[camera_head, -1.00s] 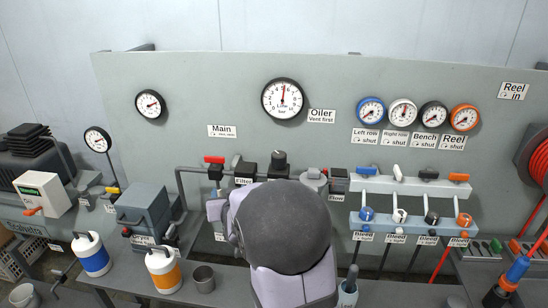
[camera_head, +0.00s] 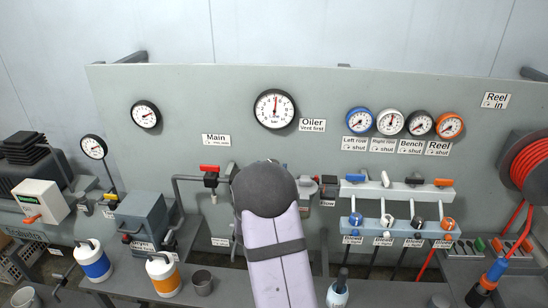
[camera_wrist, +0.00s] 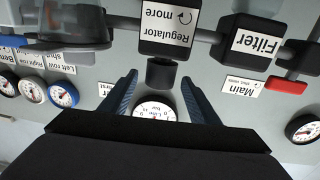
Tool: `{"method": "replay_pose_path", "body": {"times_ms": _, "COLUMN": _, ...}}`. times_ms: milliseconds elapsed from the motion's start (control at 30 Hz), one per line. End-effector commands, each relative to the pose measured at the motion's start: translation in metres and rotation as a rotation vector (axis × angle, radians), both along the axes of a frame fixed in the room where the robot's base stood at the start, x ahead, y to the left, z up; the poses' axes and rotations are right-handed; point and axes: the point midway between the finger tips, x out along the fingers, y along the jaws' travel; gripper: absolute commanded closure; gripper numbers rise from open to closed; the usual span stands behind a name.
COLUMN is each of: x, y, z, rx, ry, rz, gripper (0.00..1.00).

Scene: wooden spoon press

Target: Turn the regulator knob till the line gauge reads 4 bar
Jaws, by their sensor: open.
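The regulator knob (camera_wrist: 161,72) is a short black cylinder on the black regulator block (camera_wrist: 171,24), labelled "Regulator more" with a turn arrow, in the wrist view. My gripper (camera_wrist: 160,82) is open, with one blue-grey finger on each side of the knob and visible gaps between. I cannot tell how far the fingertips reach along it. In the head view my arm hides the knob and gripper. The line gauge (camera_head: 274,109) is a white dial with a black rim; its red needle points almost straight up. It shows partly in the wrist view (camera_wrist: 155,109).
The filter block (camera_wrist: 255,43) and a red-handled main valve (camera_head: 210,169) are close to the regulator. Four small gauges, including a blue one (camera_head: 359,121), are to the right above a valve manifold (camera_head: 400,191).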

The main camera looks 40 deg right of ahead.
Motion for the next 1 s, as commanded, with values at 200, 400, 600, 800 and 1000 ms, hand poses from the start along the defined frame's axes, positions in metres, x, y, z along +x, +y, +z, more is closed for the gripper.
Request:
{"method": "replay_pose_path", "body": {"times_ms": 200, "x": 0.015, "y": -0.019, "z": 0.002, "rx": 0.0, "ry": 0.0, "rz": -0.001, "gripper": 0.44}}
{"method": "replay_pose_path", "body": {"times_ms": 400, "x": 0.03, "y": -0.036, "z": 0.002, "rx": 0.0, "ry": 0.0, "rz": -0.001, "gripper": 0.44}}
{"method": "replay_pose_path", "body": {"times_ms": 600, "x": 0.04, "y": -0.047, "z": 0.001, "rx": 0.0, "ry": 0.001, "rz": 0.0, "gripper": 0.44}}
{"method": "replay_pose_path", "body": {"times_ms": 800, "x": 0.043, "y": -0.051, "z": 0.0, "rx": -0.001, "ry": 0.001, "rz": 0.001, "gripper": 0.44}}
{"method": "replay_pose_path", "body": {"times_ms": 1000, "x": 0.043, "y": -0.05, "z": 0.0, "rx": 0.0, "ry": 0.001, "rz": 0.001, "gripper": 0.44}}
